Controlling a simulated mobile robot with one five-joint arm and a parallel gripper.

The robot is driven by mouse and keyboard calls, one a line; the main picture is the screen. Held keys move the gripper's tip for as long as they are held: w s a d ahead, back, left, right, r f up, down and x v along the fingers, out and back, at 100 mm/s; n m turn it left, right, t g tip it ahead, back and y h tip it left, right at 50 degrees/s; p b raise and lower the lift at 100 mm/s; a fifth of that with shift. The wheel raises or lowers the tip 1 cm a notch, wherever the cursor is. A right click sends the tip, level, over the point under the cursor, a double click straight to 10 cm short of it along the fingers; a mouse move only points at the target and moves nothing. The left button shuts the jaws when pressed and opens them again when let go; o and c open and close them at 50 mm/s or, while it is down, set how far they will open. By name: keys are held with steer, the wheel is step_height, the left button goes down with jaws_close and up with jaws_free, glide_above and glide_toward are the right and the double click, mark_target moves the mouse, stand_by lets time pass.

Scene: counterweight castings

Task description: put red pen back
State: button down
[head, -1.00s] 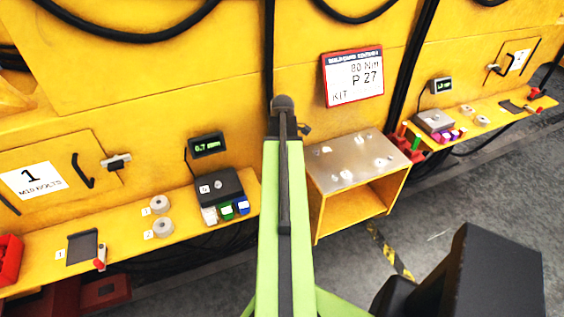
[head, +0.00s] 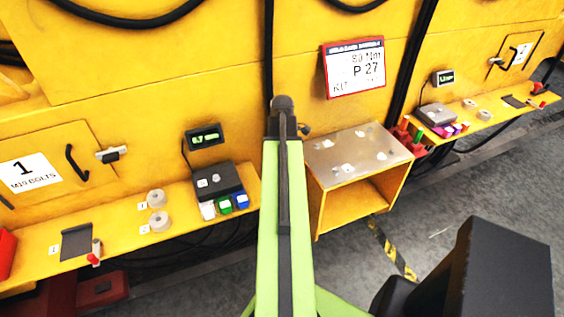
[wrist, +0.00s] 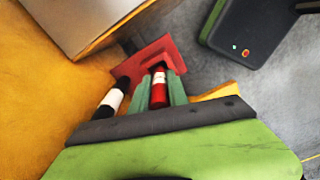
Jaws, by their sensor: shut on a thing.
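The red pen (wrist: 159,90), with a white band, stands between the two teal fingers of my gripper (wrist: 160,91) in the wrist view. My gripper is shut on it. A red angular holder (wrist: 151,56) lies just beyond the fingertips. I cannot tell whether the pen touches it. A black and white pen (wrist: 111,103) is beside my gripper on the left. In the head view my gripper is hidden beyond my green arm.
A yellow open-front cabinet with a metal top (head: 345,172) stands right of my arm. Left and right yellow shelves (head: 120,225) carry tape rolls, a dark device (head: 216,180) and small items. Grey floor is at lower right.

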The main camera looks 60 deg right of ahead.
steer(key=shift+f+b, duration=0.6)
steer(key=shift+f, duration=0.15)
steer(key=shift+f+b, duration=0.35)
stand_by(0.5)
steer(key=c, duration=1.2)
jaws_free()
steer(key=shift+r, duration=0.1)
step_height(320, 180, up, 17)
steer(key=p, duration=1.7)
steer(key=shift+r+p, duration=0.2)
steer(key=shift+p, duration=0.1)
steer(key=shift+r, duration=0.1)
step_height(320, 180, up, 7)
steer(key=p, duration=0.7)
